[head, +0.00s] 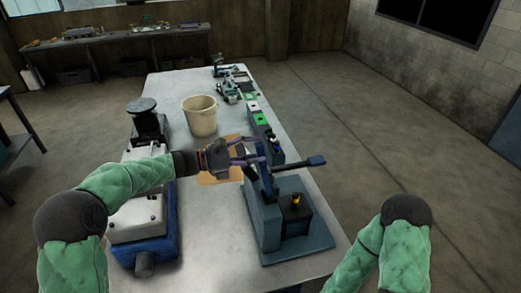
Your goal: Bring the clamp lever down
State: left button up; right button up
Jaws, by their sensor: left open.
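The clamp (258,213) is a blue-grey fixture near the front right of the metal table. Its lever (301,165) has a dark blue grip at the right end and sticks out to the right, slightly raised, above the fixture body. A small yellow and black part (295,201) sits on the fixture under the lever. My left gripper (258,149) is open at the top of the fixture, its fingers pointing right, close to the lever's left part. I cannot tell whether they touch. My right arm shows at the lower right, but its gripper is not visible.
The table (215,255) also bears a beige bucket (200,117), a black round-topped stand (145,118), a blue and white machine (140,219) under my left arm, and a row of green-marked blocks (263,127) along the right edge. Floor at right is clear.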

pick_arm(q)
jog(key=shift+x, duration=1.15)
grip_shut()
